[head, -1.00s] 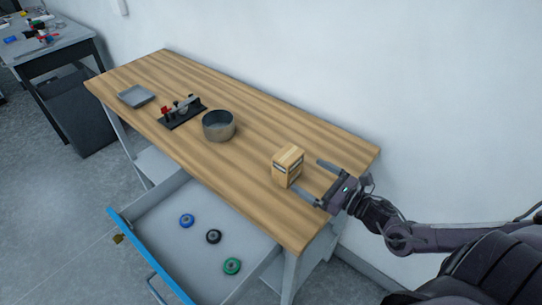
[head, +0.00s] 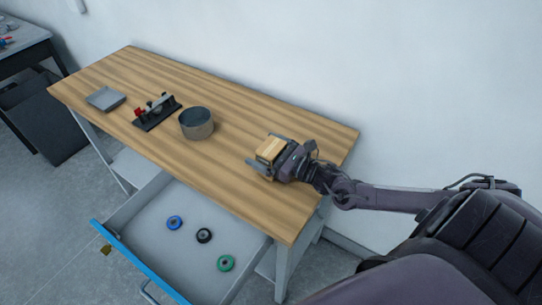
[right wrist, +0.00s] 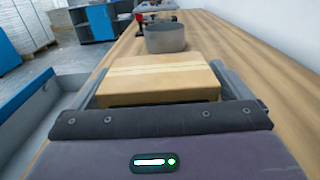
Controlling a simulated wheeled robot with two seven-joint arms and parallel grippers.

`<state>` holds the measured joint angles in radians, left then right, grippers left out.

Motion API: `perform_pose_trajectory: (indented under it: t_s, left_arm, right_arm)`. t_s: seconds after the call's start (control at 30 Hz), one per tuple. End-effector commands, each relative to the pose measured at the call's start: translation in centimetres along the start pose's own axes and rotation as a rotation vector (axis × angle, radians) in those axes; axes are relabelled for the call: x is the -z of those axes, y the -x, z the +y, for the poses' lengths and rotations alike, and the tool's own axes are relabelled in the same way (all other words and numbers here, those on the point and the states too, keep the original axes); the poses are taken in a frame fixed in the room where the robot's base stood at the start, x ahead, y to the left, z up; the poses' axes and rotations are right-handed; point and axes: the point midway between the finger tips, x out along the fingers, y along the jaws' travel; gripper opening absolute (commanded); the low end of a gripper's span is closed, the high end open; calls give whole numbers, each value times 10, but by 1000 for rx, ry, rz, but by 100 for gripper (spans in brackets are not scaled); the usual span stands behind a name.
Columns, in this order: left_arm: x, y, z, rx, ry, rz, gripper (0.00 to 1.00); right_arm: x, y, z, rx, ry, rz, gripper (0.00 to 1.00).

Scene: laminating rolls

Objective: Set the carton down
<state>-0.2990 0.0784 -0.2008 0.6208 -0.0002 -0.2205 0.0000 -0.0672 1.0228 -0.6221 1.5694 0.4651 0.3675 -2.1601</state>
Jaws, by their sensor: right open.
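The carton (head: 270,148) is a small light-brown box with a paler strip across its top. It stands upright on the wooden tabletop (head: 235,175), near the right end. My right gripper (head: 265,152) is open around it, with one finger along each side. In the right wrist view the carton (right wrist: 160,78) sits between the fingers, close to the palm. I cannot tell whether the fingers touch it. My left gripper is not in view.
A round grey metal pot (head: 197,124), a black fixture with a red part (head: 155,112) and a shallow grey tray (head: 105,99) stand further left on the table. Below, an open drawer (head: 150,240) holds blue (head: 174,223), black (head: 204,236) and green (head: 226,263) rolls.

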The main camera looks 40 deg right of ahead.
Motion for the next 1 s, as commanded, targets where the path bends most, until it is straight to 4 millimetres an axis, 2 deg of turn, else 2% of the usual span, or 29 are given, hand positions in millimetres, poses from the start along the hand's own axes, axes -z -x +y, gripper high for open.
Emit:
perform_pose_trajectory:
  t_s: [0.1, 0.27, 0.7, 0.73, 0.77, 1.0]
  left_arm:
    - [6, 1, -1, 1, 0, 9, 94]
    - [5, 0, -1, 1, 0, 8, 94]
    - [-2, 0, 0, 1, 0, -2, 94]
    - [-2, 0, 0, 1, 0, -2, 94]
    - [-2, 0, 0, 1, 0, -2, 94]
    - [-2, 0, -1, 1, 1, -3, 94]
  right_arm:
    - [0, -3, 0, 0, 0, -1, 98]
    - [0, -2, 0, 0, 0, 0, 97]
    - [0, -2, 0, 0, 1, 0, 40]
    - [-1, -3, 0, 0, 2, -3, 40]
    - [-1, -3, 0, 0, 1, -3, 35]
    - [-4, -3, 0, 0, 2, -3, 35]
